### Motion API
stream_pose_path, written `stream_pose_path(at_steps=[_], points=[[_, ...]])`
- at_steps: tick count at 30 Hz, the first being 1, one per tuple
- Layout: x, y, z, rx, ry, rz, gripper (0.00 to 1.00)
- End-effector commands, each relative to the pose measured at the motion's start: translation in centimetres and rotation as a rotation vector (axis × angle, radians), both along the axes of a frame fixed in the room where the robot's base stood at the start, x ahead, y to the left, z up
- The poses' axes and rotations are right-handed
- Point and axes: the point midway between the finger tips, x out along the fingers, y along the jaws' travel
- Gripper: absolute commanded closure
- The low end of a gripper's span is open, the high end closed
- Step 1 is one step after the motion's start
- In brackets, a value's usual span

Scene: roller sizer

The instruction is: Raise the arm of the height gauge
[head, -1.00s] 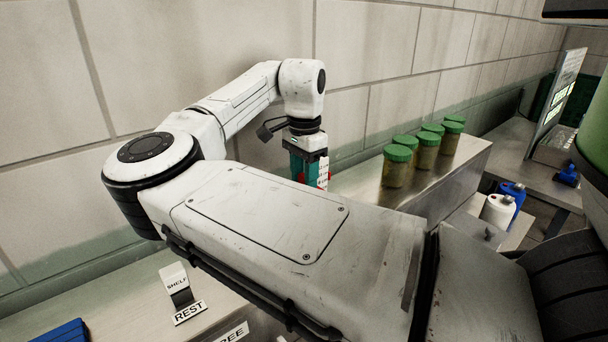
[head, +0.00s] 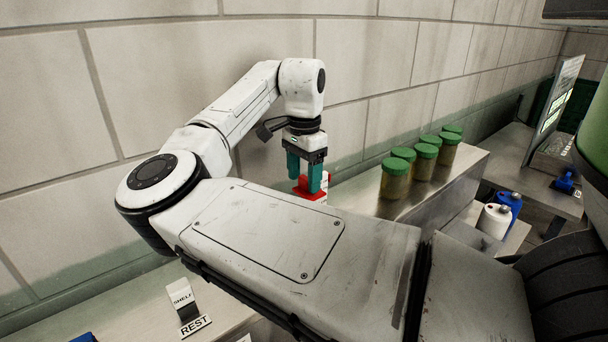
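My gripper (head: 305,180) is in the head view at the centre, pointing down, with two teal fingers spaced apart. A red part (head: 311,191), which looks like part of the height gauge, is at and below the fingertips, partly behind them. A small white piece (head: 322,202) shows just under it. I cannot tell whether the fingers grip the red part or only stand around it. The rest of the gauge is hidden behind my own arm.
Several green-lidded jars (head: 395,180) stand in a row on a steel ledge (head: 433,192) to the right. A tiled wall (head: 360,60) is close behind my gripper. Signs reading SHELF (head: 181,297) and REST (head: 195,326) are at lower left. White and blue bottles (head: 495,219) stand at right.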

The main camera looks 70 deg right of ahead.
Motion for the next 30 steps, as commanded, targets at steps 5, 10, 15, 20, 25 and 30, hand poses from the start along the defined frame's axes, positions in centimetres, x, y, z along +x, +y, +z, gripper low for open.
stream_pose_path(at_steps=[5, 10, 15, 20, 25, 30], points=[[0.0, 0.0, -0.1, 0.001, 0.001, 0.000, 0.34], [0.0, 0.0, 0.4, 0.001, 0.000, 0.000, 0.34], [0.0, -0.1, 2.9, -0.002, -0.001, -0.001, 0.34], [0.0, -0.1, 6.1, -0.001, -0.001, 0.000, 0.34], [0.0, 0.0, 9.0, 0.000, -0.002, 0.001, 0.34], [0.0, 0.0, 10.4, 0.001, -0.001, 0.001, 0.34]])
